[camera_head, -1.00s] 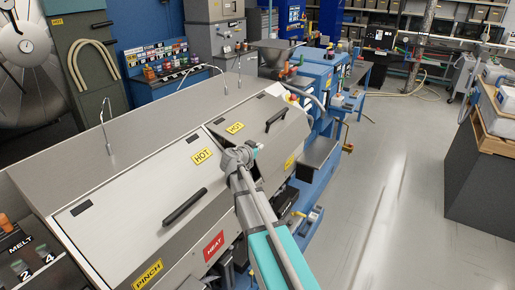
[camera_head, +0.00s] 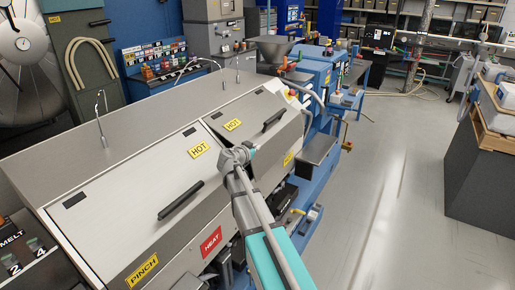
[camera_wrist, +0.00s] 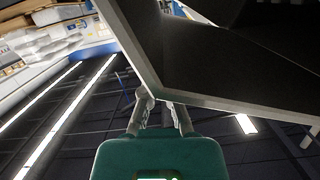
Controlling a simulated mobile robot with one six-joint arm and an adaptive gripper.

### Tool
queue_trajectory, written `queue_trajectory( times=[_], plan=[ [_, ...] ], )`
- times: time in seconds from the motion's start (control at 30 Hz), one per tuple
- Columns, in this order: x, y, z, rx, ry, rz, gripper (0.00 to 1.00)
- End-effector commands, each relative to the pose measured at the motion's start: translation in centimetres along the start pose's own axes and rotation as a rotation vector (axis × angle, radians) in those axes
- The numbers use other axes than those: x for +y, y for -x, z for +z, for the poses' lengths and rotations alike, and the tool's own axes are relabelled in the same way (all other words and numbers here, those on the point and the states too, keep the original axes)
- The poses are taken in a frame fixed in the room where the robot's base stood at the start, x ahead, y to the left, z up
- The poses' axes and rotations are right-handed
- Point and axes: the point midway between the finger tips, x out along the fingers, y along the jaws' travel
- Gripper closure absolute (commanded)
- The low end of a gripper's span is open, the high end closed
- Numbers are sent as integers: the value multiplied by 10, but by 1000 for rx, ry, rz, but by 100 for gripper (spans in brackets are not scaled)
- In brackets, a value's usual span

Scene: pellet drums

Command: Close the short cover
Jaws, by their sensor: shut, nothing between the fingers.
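The short cover (camera_head: 255,115) is the grey lid on the right part of the long machine, with a black handle (camera_head: 273,121) and a yellow HOT label. A dark gap shows along its left edge, so it seems to stand slightly raised. My gripper is at that left lower edge in the head view, its fingertips hidden behind my wrist. In the wrist view my gripper (camera_wrist: 164,104) is shut and empty, its fingers at the edge of a dark panel (camera_wrist: 225,60), apparently the cover's underside. I cannot tell whether they touch.
The longer cover (camera_head: 135,195) lies flat to the left, with its own handle (camera_head: 180,200). Blue machinery (camera_head: 318,75) stands beyond the short cover. The floor (camera_head: 400,170) to the right is clear up to a dark bench (camera_head: 485,180).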

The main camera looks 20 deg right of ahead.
Motion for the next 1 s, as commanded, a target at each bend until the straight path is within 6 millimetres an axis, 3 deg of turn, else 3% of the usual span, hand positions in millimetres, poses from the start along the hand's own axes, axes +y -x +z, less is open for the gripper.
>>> queue_trajectory(
  times=[0.37,0.77,1.0],
  plan=[
    [1,3,-11,0,0,0,100],
    [7,9,-44,0,0,0,100],
    [11,55,-39,-1,1,-2,100]
  ],
)
